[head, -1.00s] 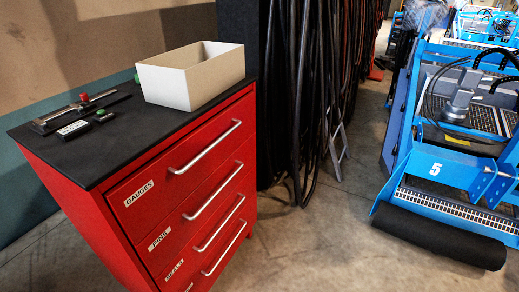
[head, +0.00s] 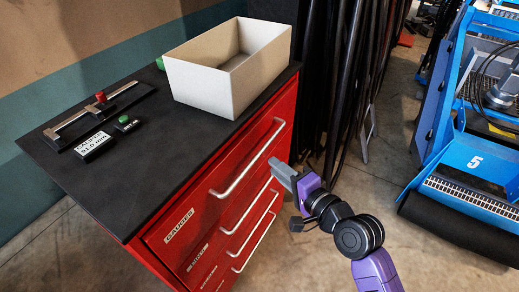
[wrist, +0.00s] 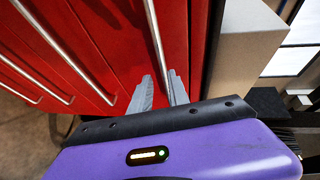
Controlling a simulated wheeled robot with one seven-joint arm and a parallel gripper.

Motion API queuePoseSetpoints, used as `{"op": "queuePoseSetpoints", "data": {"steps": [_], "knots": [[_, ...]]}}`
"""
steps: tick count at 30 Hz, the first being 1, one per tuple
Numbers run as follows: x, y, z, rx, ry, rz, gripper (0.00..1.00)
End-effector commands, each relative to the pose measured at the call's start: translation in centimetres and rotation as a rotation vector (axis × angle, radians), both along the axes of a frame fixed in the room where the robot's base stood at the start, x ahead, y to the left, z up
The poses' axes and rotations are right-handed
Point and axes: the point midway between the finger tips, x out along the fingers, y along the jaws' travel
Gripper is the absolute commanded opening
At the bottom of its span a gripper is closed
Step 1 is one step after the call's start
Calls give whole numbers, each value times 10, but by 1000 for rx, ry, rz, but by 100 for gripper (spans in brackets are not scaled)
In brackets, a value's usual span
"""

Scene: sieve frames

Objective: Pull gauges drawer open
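The gauges drawer (head: 228,160) is the top drawer of a red cabinet and looks shut. Its label reads GAUGES, and its silver bar handle (head: 248,161) runs along the front. My gripper (head: 280,172) is in front of the far half of this handle. In the wrist view my gripper (wrist: 160,90) is open, with one grey finger on each side of the top handle (wrist: 154,35). Whether either finger touches the bar I cannot tell.
Lower drawers with similar handles (head: 247,235) lie below. On the black top (head: 185,150) stand a cream box (head: 205,88), a caliper (head: 95,112) and small labelled blocks. Black hoses hang behind, and a blue machine (head: 470,165) stands at the right. Floor in front is open.

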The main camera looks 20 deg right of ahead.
Motion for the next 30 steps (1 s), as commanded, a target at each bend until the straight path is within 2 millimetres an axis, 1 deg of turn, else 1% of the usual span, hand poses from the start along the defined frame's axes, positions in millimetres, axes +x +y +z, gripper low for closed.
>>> {"op": "queuePoseSetpoints", "data": {"steps": [1, 4, 8, 12, 18, 23, 30], "knots": [[5, 2, 4, 17, 0, 1, 22], [13, 5, 5, 33, 1, 5, 22], [29, 9, 2, 34, 2, 5, 22], [50, 14, -2, 33, 1, 4, 22], [73, 18, -7, 30, 2, 3, 22], [79, 20, -9, 29, 2, 3, 22], [80, 20, -10, 28, 2, 3, 22]]}}
